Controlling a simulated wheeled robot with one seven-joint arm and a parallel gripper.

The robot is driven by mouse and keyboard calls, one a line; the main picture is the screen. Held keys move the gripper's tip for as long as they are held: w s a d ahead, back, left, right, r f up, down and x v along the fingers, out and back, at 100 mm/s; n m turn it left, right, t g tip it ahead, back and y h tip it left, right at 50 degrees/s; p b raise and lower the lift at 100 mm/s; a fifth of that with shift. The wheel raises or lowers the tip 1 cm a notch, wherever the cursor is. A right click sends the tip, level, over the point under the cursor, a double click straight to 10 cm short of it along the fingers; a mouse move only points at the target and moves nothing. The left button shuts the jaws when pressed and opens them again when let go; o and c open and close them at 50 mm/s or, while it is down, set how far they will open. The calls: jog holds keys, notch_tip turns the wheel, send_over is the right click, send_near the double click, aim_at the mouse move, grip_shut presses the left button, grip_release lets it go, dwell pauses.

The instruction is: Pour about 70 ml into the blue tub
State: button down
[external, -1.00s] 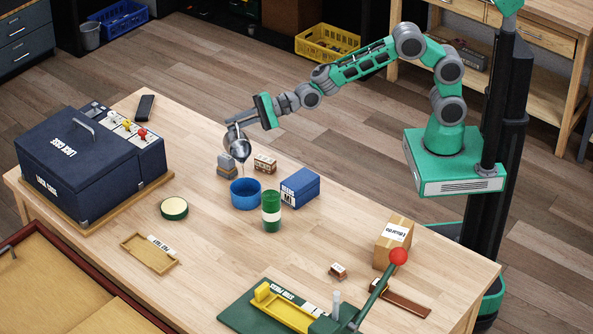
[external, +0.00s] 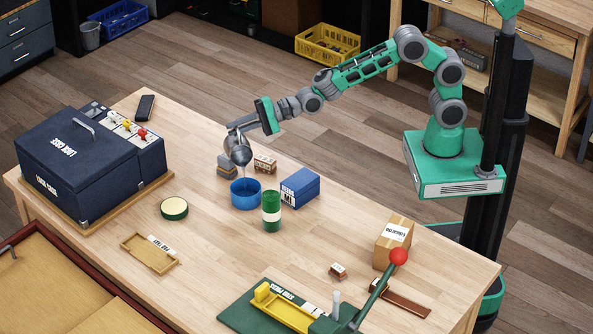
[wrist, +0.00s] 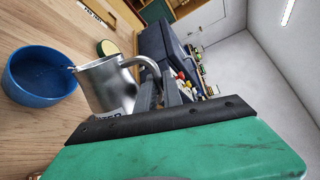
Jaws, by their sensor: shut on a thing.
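My gripper (external: 232,126) is shut on the handle of a metal jug (external: 240,152). The jug is tilted, with its spout low over the blue tub (external: 245,203), and does not touch it. In the wrist view the jug (wrist: 108,85) has its spout toward the tub (wrist: 22,88), and part of a dark label shows at its lower edge. A thin, faint streak hangs below the spout in the external view. The level of liquid inside the jug and the tub cannot be made out.
A green canister (external: 271,212) stands close to the tub's right, with a blue box (external: 300,186) behind it. Small blocks (external: 264,164) sit behind the tub. A round green-rimmed tin (external: 174,208) lies to the left. Bare wood lies between tin and tub.

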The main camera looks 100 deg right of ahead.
jog(key=shift+s+a+f+n+b, duration=0.15)
jog(key=shift+a+f+n+b, duration=0.3)
jog(key=shift+a+b, duration=0.15)
dwell(0.3)
jog(key=d+r+p, duration=0.1)
jog(key=d+r+m+p, duration=0.1)
jog(key=p, duration=0.1)
jog(key=shift+w+d+r, duration=0.2)
jog(key=shift+r, duration=0.2)
jog(key=d, duration=0.1)
jog(key=d+f+m+b, duration=0.1)
jog(key=m, duration=0.1)
jog(key=shift+w+d+f+y+b, duration=0.15)
jog(key=shift+w+d+y+b, duration=0.15)
jog(key=shift+d+b, duration=0.1)
jog(key=m, duration=0.1)
jog(key=d+f+m, duration=0.1)
jog(key=m, duration=0.1)
jog(key=shift+y+b, duration=0.3)
jog(key=shift+y, duration=0.1)
jog(key=shift+d, duration=0.1)
